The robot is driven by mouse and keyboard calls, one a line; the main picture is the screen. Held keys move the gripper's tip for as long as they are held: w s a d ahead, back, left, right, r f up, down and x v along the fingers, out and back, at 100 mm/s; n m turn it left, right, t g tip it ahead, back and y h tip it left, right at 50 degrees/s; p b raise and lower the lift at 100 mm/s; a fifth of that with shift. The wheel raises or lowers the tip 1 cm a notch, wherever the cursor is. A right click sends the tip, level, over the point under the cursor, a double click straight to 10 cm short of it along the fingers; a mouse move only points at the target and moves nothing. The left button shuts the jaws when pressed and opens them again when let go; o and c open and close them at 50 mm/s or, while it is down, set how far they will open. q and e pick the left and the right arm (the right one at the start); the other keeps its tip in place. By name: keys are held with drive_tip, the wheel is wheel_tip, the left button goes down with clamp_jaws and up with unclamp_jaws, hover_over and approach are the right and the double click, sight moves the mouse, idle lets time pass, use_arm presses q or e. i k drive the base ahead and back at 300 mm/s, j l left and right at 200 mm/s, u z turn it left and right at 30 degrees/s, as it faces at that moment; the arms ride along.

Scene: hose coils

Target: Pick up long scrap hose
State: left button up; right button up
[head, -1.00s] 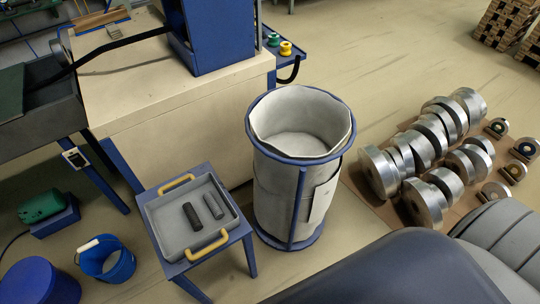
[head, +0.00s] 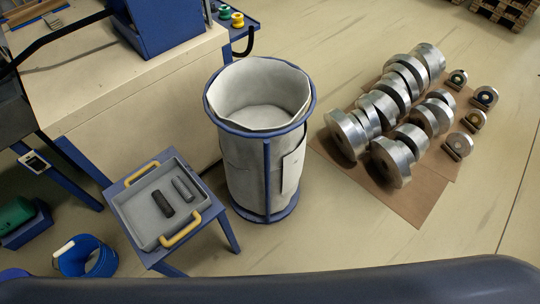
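Two short hose-like pieces lie apart, side by side, in a grey tray (head: 143,233) with yellow handles on a small blue stand. One is a thicker, near-black piece (head: 163,204); the other is a thinner, dark grey piece (head: 184,190) to its right. They look close in length, and I cannot tell surely which is the long scrap hose. Neither of my grippers shows in the head view. A smooth dark blue shape, probably part of my own arm, spans the bottom edge.
A tall bin with a pale liner (head: 262,160) and blue frame stands right of the tray. A beige workbench (head: 130,95) is behind. A blue bucket (head: 102,264) stands at lower left. Metal rolls (head: 385,115) lie on brown sheets at right. Floor between bin and rolls is clear.

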sight(158, 197)
drive_tip(key=u, duration=1.2)
drive_tip(key=j+z, duration=0.1)
